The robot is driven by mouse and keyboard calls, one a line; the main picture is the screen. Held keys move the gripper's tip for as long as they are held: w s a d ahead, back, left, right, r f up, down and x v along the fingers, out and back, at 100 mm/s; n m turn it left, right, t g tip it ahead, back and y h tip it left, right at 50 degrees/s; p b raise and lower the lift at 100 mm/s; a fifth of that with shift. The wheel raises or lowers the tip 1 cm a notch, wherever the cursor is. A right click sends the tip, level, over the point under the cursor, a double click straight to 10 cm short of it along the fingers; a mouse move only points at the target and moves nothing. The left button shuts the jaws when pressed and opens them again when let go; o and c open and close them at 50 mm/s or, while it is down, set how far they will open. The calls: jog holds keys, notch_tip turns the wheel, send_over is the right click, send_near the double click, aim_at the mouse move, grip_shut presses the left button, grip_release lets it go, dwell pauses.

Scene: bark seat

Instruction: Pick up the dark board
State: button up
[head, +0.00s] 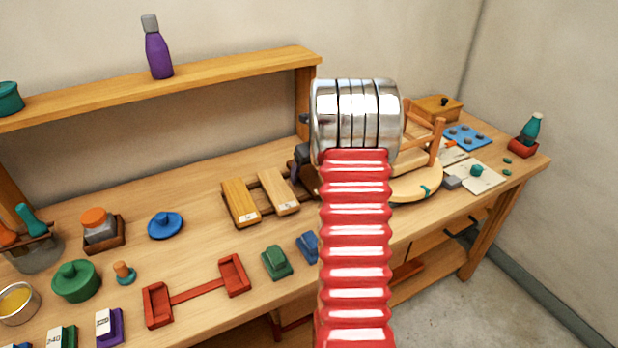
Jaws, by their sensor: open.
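Two wooden boards, a golden one (240,202) and a paler one (278,191), lie side by side across a dark wooden rack on the bench. To their right, a darker brown piece (309,181) shows beside my arm and looks like the dark board. Most of it is hidden behind my arm. My gripper (302,160) is mostly hidden behind my silver wrist. Only a dark grey part shows at the wrist's left, over or close to the brown piece. I cannot tell whether it touches. The jaws are open, and I see nothing held.
A red two-ended holder (196,289), a green block (276,262) and a blue block (308,246) lie in front of the boards. A round wooden seat (415,186) stands at right. A shelf (190,82) runs behind.

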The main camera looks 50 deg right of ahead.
jog(key=shift+c, duration=0.7)
jog(key=c, duration=1.1)
jog(key=shift+r, duration=0.1)
jog(key=shift+c, duration=0.2)
notch_tip(320, 180, up, 10)
